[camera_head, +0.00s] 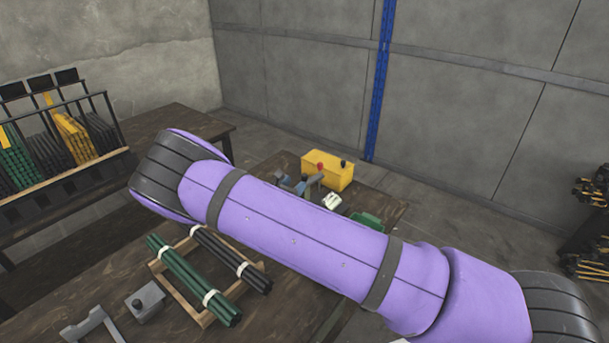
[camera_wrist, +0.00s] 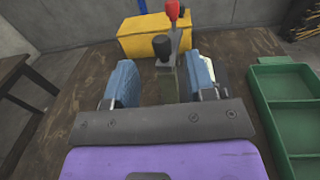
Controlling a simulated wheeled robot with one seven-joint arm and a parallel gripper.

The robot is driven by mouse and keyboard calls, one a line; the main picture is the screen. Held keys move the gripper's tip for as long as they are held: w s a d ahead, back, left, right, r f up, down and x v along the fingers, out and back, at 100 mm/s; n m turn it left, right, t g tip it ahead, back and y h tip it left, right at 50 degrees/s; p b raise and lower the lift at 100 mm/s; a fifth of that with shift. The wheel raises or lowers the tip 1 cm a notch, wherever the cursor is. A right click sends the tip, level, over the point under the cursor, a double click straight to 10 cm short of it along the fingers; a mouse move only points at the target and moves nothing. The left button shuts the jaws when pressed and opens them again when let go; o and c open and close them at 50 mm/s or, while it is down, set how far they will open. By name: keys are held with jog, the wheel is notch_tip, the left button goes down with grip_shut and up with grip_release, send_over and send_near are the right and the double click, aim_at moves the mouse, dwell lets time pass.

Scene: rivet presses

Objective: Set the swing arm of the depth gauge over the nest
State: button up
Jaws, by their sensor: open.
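My gripper (camera_wrist: 161,66) is open in the wrist view, with one blue-grey finger on each side of an upright post topped by a black knob (camera_wrist: 162,46). The fingers stand apart from the post, with a gap on both sides. Just behind it rises a grey lever with a red ball knob (camera_wrist: 172,10), also in the head view (camera_head: 320,167). A yellow block (camera_wrist: 143,36) stands behind these, also in the head view (camera_head: 328,172). I cannot tell which part is the gauge's swing arm. The nest is not clearly visible. My purple arm hides much in the head view.
A green compartment tray (camera_wrist: 290,113) lies close right of my gripper. On the nearer bench, a wooden frame (camera_head: 190,311) holds green rods (camera_head: 190,276) and black rods (camera_head: 232,259). A grey block with a knob (camera_head: 145,301) sits beside it. A rod rack (camera_head: 60,150) stands left.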

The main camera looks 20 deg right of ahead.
aim_at(302, 176)
jog(key=x, duration=0.7)
jog(key=shift+c, duration=0.2)
grip_shut()
